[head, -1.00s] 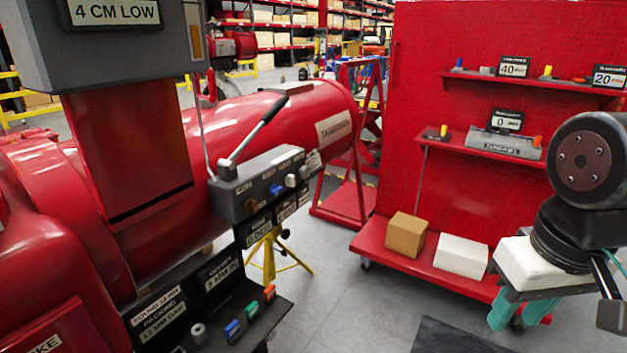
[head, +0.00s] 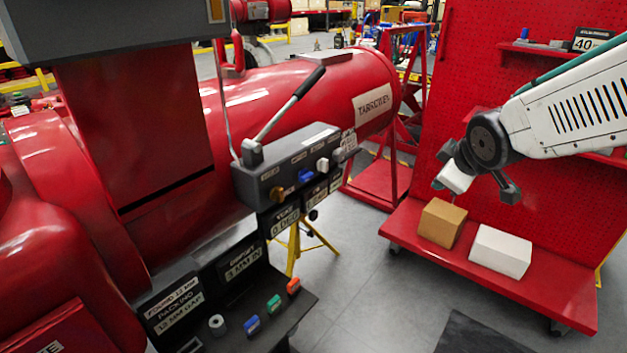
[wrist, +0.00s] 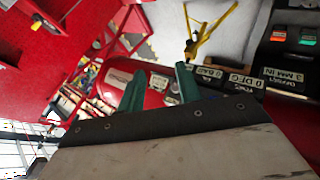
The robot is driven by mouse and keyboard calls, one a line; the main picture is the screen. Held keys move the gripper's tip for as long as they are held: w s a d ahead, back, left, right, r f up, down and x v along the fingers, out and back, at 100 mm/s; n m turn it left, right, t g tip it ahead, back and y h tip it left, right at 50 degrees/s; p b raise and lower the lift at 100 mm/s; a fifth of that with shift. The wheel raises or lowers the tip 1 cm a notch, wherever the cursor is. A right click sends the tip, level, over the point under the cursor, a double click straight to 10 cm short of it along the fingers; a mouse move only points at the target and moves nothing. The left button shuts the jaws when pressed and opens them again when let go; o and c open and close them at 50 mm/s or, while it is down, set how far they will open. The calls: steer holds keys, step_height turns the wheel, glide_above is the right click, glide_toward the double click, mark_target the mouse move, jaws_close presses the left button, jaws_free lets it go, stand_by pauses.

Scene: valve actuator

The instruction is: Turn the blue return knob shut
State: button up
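The blue return knob (head: 306,176) sits on the front of the grey pump box (head: 322,141), between a brass knob (head: 278,193) and a white knob (head: 322,164). In the wrist view my gripper (wrist: 159,76) shows two teal fingers, spread apart with nothing between them. The red tank lies beyond the fingers. I cannot make out the blue knob in the wrist view. In the head view my arm reaches in from the right, and its wrist end is well to the right of the pump box, apart from it. The fingers are not clear there.
A lever handle (head: 289,104) rises from the pump box. The red tank (head: 285,88) lies behind it. A dark shelf with small coloured blocks (head: 273,304) is below. A red cart (head: 560,292) with two boxes stands right. Floor between is clear.

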steer(key=w+a+f+n+t+y, duration=0.25)
steer(key=w+a+f+n, duration=0.2)
steer(key=w, duration=0.45)
steer(key=n+y, duration=1.2)
steer(key=n, duration=0.2)
glide_toward(310, 178)
steer(key=x, duration=0.8)
steer(key=shift+a, duration=0.25)
jaws_close()
